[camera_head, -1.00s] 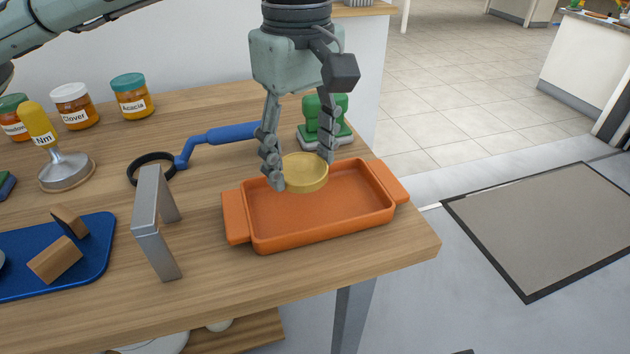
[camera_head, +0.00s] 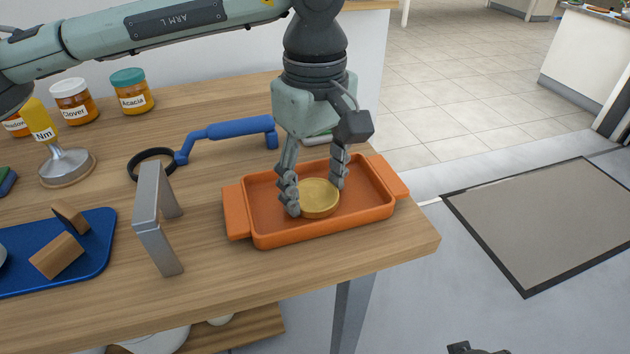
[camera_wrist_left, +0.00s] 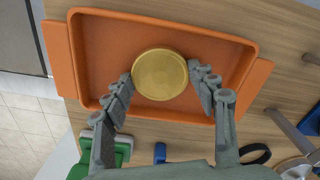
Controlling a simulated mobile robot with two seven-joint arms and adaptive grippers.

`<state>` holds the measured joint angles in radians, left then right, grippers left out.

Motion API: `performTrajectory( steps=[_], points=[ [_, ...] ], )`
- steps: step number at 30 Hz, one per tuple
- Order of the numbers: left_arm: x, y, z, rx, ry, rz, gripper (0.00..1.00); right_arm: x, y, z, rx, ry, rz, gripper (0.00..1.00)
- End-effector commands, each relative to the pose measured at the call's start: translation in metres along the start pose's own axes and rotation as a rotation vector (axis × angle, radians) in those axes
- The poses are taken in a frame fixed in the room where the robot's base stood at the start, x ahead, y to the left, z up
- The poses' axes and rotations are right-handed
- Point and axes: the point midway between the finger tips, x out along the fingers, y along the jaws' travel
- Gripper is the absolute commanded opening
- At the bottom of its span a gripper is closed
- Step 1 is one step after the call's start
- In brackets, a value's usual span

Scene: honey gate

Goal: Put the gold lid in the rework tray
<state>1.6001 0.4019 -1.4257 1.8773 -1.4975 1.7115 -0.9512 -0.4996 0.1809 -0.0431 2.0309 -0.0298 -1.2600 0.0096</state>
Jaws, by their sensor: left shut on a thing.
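The gold lid (camera_head: 319,199) is a flat round disc held between the fingers of my left gripper (camera_head: 316,190). It is inside the outline of the orange rework tray (camera_head: 262,238), low over its floor; I cannot tell whether it touches the floor. In the left wrist view the gold lid (camera_wrist_left: 160,74) shows between the two fingertips of the left gripper (camera_wrist_left: 160,84), with the tray (camera_wrist_left: 229,55) around it. My right gripper does not show clearly; a dark part at the lower edge cannot be identified.
A blue-handled tool with a black ring (camera_head: 228,130) lies behind the tray. A grey metal gate (camera_head: 152,215) stands left of it. A blue tray (camera_head: 95,265) with wooden blocks is farther left. Honey jars (camera_head: 132,92) stand at the back. The table edge is close on the right.

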Motion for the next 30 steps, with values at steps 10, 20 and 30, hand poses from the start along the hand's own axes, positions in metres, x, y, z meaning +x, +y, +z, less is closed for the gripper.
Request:
performTrajectory(
  steps=[10, 20, 30],
  points=[
    [0.000, 0.000, 0.000, 0.000, 0.000, 0.000, 0.78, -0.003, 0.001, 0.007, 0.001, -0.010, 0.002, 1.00],
    [-0.015, 0.001, 0.000, 0.000, 0.001, 0.005, 0.78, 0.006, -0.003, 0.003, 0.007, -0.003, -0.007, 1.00],
    [-0.088, 0.001, 0.000, 0.000, 0.001, 0.003, 0.78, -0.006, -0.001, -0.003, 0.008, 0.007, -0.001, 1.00]
  ],
)
